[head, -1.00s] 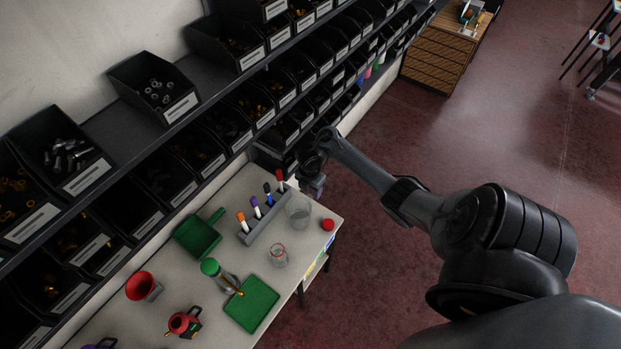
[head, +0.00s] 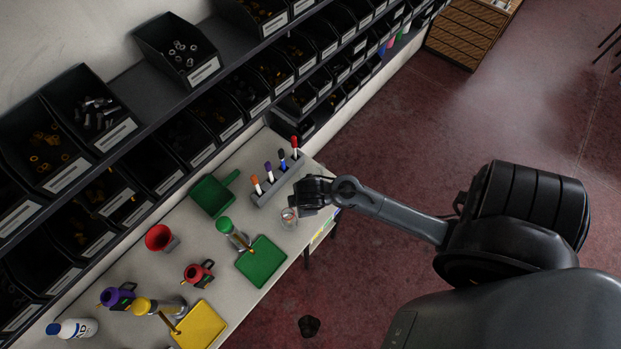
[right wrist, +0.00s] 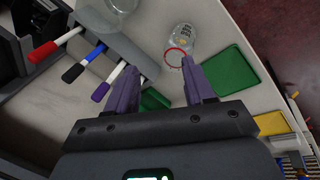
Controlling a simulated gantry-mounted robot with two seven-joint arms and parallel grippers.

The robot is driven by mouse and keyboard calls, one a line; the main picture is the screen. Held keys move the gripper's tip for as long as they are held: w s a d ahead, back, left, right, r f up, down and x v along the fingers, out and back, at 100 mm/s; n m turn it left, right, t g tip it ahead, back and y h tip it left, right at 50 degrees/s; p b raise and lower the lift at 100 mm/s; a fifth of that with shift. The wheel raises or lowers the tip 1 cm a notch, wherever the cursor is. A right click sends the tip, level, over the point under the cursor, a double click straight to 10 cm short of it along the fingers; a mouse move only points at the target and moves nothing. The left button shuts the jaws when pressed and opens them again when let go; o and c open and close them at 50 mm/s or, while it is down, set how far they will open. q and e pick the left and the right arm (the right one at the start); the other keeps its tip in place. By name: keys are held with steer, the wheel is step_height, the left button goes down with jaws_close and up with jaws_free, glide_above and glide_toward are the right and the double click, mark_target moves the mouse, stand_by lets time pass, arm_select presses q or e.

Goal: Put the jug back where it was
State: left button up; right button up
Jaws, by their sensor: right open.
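A small clear glass vessel with a red rim (head: 289,216) stands upright on the table near its right edge; it also shows in the right wrist view (right wrist: 180,42). I cannot tell whether this is the jug. A larger clear glass vessel (right wrist: 101,12) is cut off at the top of the right wrist view. My left gripper is not in view.
A grey rack (head: 277,184) holds several markers beside my right gripper. Shelves of black bins (head: 190,140) line the wall.

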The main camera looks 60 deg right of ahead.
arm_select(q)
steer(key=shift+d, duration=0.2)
arm_select(e)
steer(key=s+a+r+m+y, duration=0.2)
steer(key=s+a+r+m, duration=0.4)
steer(key=s+a+r, duration=0.2)
step_height(320, 180, up, 2)
steer(key=shift+a+r+t, duration=0.1)
steer(key=shift+a+t, duration=0.1)
steer(key=shift+t, duration=0.1)
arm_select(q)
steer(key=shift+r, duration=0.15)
arm_select(e)
steer(key=shift+w, duration=0.1)
